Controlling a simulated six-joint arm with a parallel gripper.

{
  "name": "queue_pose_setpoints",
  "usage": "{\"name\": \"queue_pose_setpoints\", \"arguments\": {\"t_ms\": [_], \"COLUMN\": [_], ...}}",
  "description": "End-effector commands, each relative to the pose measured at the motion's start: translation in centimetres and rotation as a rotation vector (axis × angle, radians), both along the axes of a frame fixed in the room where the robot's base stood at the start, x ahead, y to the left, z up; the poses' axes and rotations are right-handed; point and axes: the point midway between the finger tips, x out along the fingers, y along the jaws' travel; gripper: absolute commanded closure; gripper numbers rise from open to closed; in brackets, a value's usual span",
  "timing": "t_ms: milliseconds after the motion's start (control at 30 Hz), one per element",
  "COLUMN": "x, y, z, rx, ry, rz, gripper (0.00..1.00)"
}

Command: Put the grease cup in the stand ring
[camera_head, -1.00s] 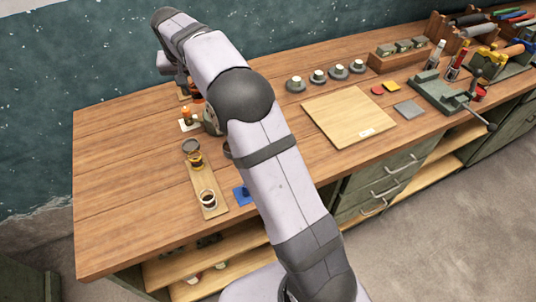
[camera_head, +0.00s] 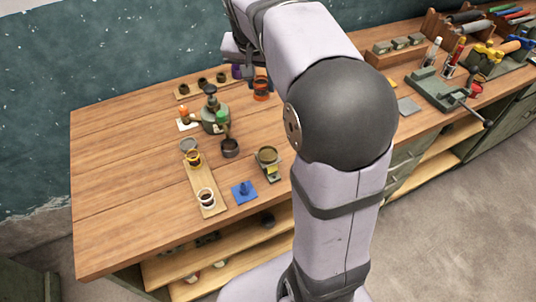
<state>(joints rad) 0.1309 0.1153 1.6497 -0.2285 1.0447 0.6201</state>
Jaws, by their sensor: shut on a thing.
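My gripper (camera_head: 259,76) is small in the view, below my wrist at the top centre and partly hidden by my arm. It is shut on a small dark and orange piece, which I take to be the grease cup (camera_head: 261,91); it seems to be above the back of the bench. What looks like the stand ring (camera_head: 267,154) is a round ring on a short stand with a yellow patch, near the front of the bench, apart from and below the gripper in the picture.
A green vessel with a black knob (camera_head: 215,119) stands left of my gripper, with a dark cup (camera_head: 229,148) in front. A wooden strip (camera_head: 203,180) holds small cups beside a blue piece (camera_head: 244,192). A rack (camera_head: 192,90) stands behind. The bench's left side is bare.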

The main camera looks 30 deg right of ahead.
Motion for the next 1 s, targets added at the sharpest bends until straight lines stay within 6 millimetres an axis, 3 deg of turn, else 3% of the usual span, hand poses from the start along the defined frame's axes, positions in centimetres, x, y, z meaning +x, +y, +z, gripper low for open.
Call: {"name": "queue_pose_setpoints", "arguments": {"t_ms": [200,433,767,1000], "x": [-3.4,-5.5,-5.5,-5.6], "y": [0.4,0.7,0.8,0.8], "z": [-4.0,-6.9,-7.7,-10.8], "rx": [-0.001,0.0,0.0,0.001], "ry": [0.003,0.0,0.001,0.007], "rz": [-0.002,-0.004,-0.019,-0.019], "gripper": [0.96,0.96,0.96,0.96]}}
